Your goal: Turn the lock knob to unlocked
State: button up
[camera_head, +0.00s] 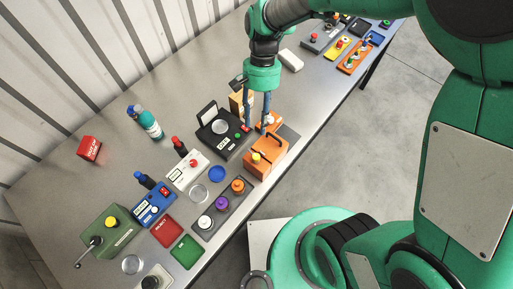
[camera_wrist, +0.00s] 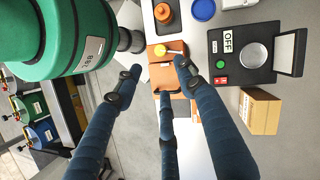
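An orange box (camera_head: 262,168) stands near the table's front edge, with a yellow knob (camera_head: 256,156) on top and a dark handle-like part behind it. The box also shows in the wrist view (camera_wrist: 171,76), with the yellow knob (camera_wrist: 160,50) toward its far end. I cannot read any lock marking, so I cannot tell for certain whether this is the lock knob. My gripper (camera_head: 258,122) points down over the back end of the orange box. Its blue fingers are apart, with nothing visibly held between them. In the wrist view the fingers partly hide the box.
A black device (camera_wrist: 241,52) marked OFF, with a round dish and raised lid, stands close beside my gripper. A cardboard box (camera_wrist: 259,111) is also near. A panel with several round knobs (camera_head: 221,204) lies in front left. Bare table (camera_head: 100,180) shows at the left.

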aim_at(256, 156)
dwell(0.4)
jog(key=x, duration=1.3)
jog(key=shift+s+f, duration=0.2)
jog(key=shift+f, duration=0.1)
grip_shut()
